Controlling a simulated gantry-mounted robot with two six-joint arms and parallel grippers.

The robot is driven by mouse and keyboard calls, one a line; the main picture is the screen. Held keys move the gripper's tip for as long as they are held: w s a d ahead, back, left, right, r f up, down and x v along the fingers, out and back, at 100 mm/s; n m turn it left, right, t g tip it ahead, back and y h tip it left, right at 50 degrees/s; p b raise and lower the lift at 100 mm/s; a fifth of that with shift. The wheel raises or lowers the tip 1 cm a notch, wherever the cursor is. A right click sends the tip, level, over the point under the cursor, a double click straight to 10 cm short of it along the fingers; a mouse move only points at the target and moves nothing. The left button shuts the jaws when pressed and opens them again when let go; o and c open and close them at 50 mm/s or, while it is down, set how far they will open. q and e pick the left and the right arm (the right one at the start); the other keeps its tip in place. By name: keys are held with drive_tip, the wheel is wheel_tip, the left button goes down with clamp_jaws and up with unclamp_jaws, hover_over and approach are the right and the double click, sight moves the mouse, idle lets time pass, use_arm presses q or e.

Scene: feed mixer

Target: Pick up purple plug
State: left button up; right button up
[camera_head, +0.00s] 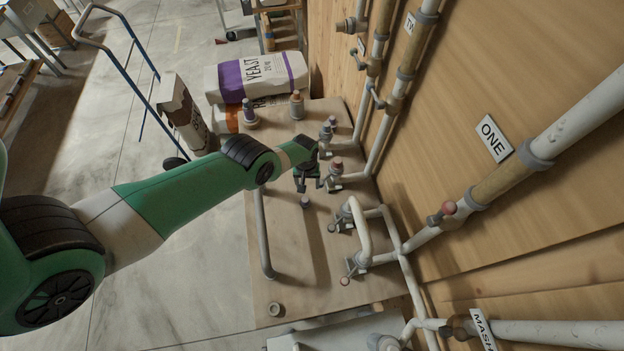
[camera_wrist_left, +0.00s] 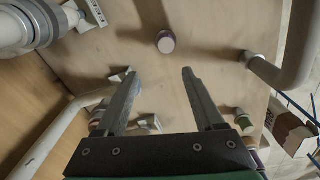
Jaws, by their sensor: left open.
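A small round plug (camera_head: 305,202) stands on the wooden tabletop, just in front of my left gripper (camera_head: 310,184). In the left wrist view the plug (camera_wrist_left: 166,42) has a pale end and a purplish band. It lies beyond the two fingertips (camera_wrist_left: 160,73), roughly in line with the gap between them, and is not touched. My left gripper is open and empty. My right gripper is not in view.
A bent grey pipe handle (camera_head: 263,235) rises left of the plug. Pipes with valves (camera_head: 362,232) line the right side against the wooden wall. A brown-topped fitting (camera_head: 296,105) stands at the back, before the yeast bag (camera_head: 262,76).

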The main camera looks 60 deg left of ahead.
sight(305, 199)
use_arm(q)
drive_tip(key=shift+s+f, duration=0.45)
drive_tip(key=shift+s, duration=0.05)
drive_tip(key=shift+s+d+f, duration=0.1)
drive_tip(key=shift+d+f+b, duration=0.15)
drive_tip(key=shift+f+b, duration=0.1)
drive_tip(key=shift+b, duration=0.05)
wheel_tip(305, 199, down, 6)
drive_tip(key=b, duration=0.5)
drive_tip(key=shift+s+d+r, duration=0.15)
drive_tip(key=shift+r, duration=0.05)
wheel_tip(305, 199, down, 6)
drive_tip(key=b, duration=0.5)
drive_tip(key=shift+s+r+b, duration=0.1)
drive_tip(key=shift+r+b, duration=0.05)
drive_tip(key=shift+b, duration=0.2)
drive_tip(key=shift+r, duration=0.15)
clamp_jaws()
